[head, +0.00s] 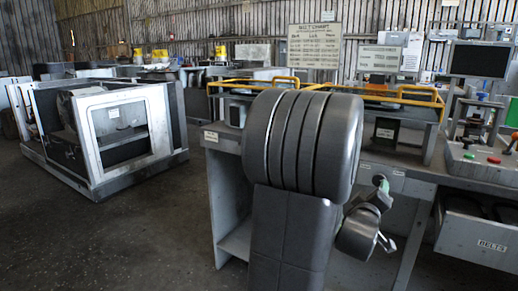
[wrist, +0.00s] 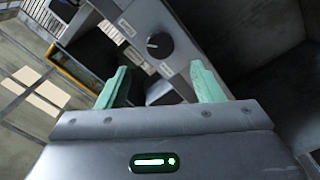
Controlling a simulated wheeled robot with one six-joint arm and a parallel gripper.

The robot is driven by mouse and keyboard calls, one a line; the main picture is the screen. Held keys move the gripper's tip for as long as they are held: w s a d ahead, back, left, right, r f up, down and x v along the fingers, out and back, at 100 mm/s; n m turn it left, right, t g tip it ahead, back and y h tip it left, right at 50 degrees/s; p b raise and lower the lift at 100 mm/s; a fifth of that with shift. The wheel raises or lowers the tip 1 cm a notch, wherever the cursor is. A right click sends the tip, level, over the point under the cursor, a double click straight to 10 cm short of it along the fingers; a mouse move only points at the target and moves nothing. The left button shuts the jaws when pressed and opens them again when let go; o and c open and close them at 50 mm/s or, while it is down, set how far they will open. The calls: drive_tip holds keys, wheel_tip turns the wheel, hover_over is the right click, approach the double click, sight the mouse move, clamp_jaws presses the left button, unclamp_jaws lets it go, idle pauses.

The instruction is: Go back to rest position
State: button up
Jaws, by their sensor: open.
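My gripper (wrist: 162,84) is open in the wrist view. Its two pale green fingers stand apart with nothing held between them. Beyond the fingers is a grey panel with a round black knob (wrist: 159,45) and small white labels; the fingers look apart from the knob, though the exact distance cannot be told. In the head view my gripper (head: 380,184) is small and partly hidden behind my own dark arm, in front of the workbench.
The grey workbench (head: 224,140) with yellow rails (head: 408,98) runs along the right. A control box (head: 484,165) with coloured buttons, a dark monitor (head: 480,60) and a drawer marked BELTS (head: 480,243) are at right. A grey blower housing (head: 125,130) stands left. Floor (head: 130,230) between is clear.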

sight(379, 181)
drive_tip(key=b+x, duration=0.1)
drive_tip(key=x, duration=0.7)
drive_tip(key=shift+w+f, duration=0.1)
drive_tip(key=shift+w, duration=0.1)
drive_tip(key=shift+w+d+m, duration=0.1)
drive_tip(key=shift+m, duration=0.3)
drive_tip(key=m+p, duration=0.1)
drive_tip(key=m, duration=0.2)
drive_tip(key=shift+r+m+p, duration=0.2)
drive_tip(key=shift+m+p, duration=0.1)
drive_tip(key=shift+p, duration=0.05)
drive_tip(key=m+p, duration=0.3)
drive_tip(key=m, duration=0.3)
drive_tip(key=shift+r, duration=0.1)
drive_tip(key=m+p, duration=0.3)
drive_tip(key=p, duration=0.1)
drive_tip(key=shift+m, duration=0.4)
drive_tip(key=m+p, duration=0.3)
drive_tip(key=p, duration=0.1)
drive_tip(key=m+p, duration=0.3)
drive_tip(key=p, duration=0.1)
drive_tip(key=shift+f+m, duration=0.25)
drive_tip(key=shift+m, duration=0.05)
